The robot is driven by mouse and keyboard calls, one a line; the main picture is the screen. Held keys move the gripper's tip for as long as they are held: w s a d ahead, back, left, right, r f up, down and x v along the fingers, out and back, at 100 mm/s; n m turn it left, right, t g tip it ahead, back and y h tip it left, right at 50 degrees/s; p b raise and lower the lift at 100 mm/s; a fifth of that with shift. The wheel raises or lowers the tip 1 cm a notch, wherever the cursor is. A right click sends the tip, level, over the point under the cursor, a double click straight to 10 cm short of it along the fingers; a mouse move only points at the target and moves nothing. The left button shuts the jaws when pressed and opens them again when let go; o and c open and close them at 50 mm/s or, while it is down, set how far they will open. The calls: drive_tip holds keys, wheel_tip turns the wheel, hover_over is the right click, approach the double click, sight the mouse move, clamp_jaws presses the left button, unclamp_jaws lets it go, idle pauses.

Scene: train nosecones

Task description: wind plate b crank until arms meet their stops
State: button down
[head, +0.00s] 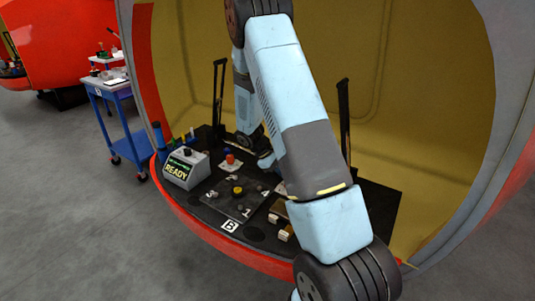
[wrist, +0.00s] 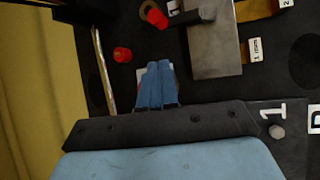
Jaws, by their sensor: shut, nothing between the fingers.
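Plate B (head: 262,213) is a dark plate on the deck inside the orange nosecone, with a white B label at its front and numbered spots around a yellow knob (head: 238,190). Two black upright arms (head: 344,118) stand behind, one either side of my arm. In the wrist view my gripper (wrist: 160,64) is shut with its blue fingers together and empty. A pale piece edged in red shows partly behind the fingertips. A red knob (wrist: 122,55) is left of them. Another red knob (wrist: 155,16) lies above, beside a grey bar; I cannot tell which part is the crank.
A grey metal block (wrist: 208,48) stands right of the fingers, near a tag reading 1 mm. A box with a READY display (head: 185,168) sits left of the plate. A blue trolley (head: 118,95) stands outside. My arm hides the deck's middle.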

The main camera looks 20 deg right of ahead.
drive_tip(key=w+d+r+m+t+y, duration=0.1)
drive_tip(key=w+r+m+t+y, duration=0.45)
drive_tip(key=r+m+t, duration=0.75)
drive_tip(key=w+a+f+m+g, duration=0.1)
drive_tip(key=w+f+m, duration=0.1)
drive_tip(key=w+f, duration=0.6)
drive_tip(key=shift+w+a+f+m+g, duration=0.25)
drive_tip(key=shift+w+f+m+g, duration=0.1)
drive_tip(key=shift+f, duration=1.85)
